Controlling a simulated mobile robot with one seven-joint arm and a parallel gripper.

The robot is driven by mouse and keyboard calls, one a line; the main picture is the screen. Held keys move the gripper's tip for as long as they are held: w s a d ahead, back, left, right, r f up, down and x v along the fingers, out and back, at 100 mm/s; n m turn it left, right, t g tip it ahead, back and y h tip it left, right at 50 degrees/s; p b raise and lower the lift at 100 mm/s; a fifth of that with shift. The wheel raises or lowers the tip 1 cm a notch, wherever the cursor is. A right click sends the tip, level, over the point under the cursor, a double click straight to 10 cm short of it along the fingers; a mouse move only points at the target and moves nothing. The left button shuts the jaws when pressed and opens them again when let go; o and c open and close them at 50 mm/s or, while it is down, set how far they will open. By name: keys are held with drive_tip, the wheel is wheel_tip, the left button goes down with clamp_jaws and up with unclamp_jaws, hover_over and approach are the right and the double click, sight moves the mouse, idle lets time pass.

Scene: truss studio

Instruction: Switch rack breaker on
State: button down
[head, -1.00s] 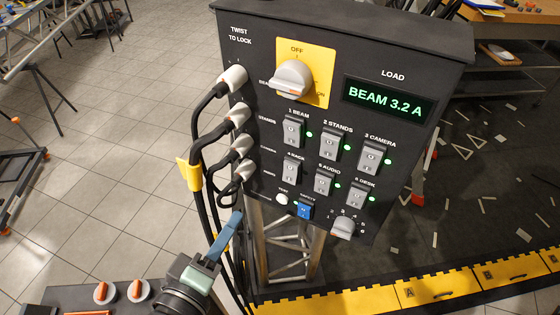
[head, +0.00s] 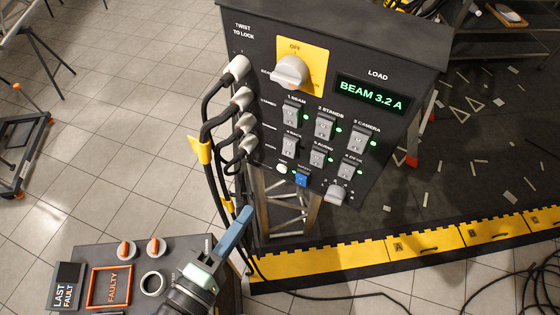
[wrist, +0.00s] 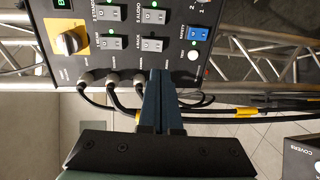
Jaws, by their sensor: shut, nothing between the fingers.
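The black breaker panel (head: 240,120) stands at centre in the head view. Its rack breaker, a grey rocker labelled 4 RACK (head: 289,146), is at the left of the lower row; no green lamp shows lit beside it, unlike the other breakers. It also shows in the wrist view (wrist: 153,45). My gripper (head: 246,212) is shut and empty, below and left of the panel in the head view. In the wrist view, its blue fingers (wrist: 162,74) point at the panel, just below the rack rocker in the picture. I cannot tell their distance from it.
Plugged cables (head: 206,130) hang along the panel's left side, close to my gripper. A yellow plate carries a main rotary knob (head: 291,71). A dark bench (head: 95,257) with a FAULTY tray (head: 109,287) is at lower left.

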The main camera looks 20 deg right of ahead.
sight(287, 155)
drive_tip(key=p+x, duration=0.4)
drive_tip(key=x, duration=0.9)
drive_tip(key=shift+r+p, duration=0.1)
drive_tip(key=shift+p, duration=0.25)
drive_tip(key=shift+w+d, duration=0.25)
drive_tip(key=shift+f, duration=0.3)
